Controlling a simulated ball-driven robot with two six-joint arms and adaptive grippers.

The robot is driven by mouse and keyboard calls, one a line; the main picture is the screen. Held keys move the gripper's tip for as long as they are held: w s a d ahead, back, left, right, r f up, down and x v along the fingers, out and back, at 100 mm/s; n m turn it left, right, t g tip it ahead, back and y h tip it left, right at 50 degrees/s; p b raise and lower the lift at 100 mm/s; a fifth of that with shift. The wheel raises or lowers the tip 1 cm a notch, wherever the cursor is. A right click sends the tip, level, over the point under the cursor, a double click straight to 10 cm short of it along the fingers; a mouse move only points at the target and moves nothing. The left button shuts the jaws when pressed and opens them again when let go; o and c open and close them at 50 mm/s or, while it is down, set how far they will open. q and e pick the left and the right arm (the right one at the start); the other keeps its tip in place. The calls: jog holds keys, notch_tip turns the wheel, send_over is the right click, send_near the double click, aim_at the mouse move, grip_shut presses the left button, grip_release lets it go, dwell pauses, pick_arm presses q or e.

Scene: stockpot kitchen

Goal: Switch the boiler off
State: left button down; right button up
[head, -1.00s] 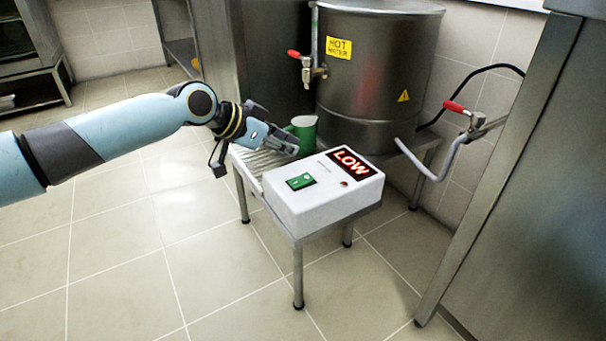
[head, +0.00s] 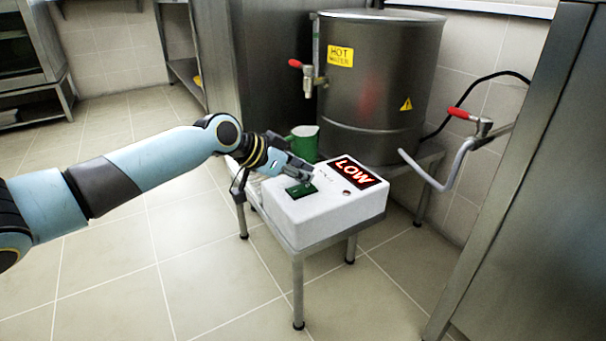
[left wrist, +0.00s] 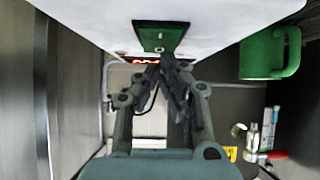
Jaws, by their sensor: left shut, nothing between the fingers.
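The boiler (head: 372,85) is a large steel drum with a HOT WATER label. In front of it a white control box (head: 335,208) has a lit red LOW display (head: 355,172) and a green rocker switch (head: 301,190). My left gripper (head: 308,176) is shut and empty, its fingertips right at the switch's far end. In the left wrist view the switch (left wrist: 160,36) lies just beyond the closed fingertips (left wrist: 168,60); I cannot tell whether they touch it. The switch looks dark green in the head view. My right gripper is not in view.
A green mug (head: 304,143) stands behind my left gripper, on the metal stand (head: 298,270). A red-handled tap (head: 307,78) sticks out of the boiler. Another red-handled tap (head: 470,120) with a bent spout is at the right. The floor in front is clear.

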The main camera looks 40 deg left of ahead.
pick_arm(q)
jog(key=shift+w+f, duration=0.15)
jog(key=shift+f, duration=0.25)
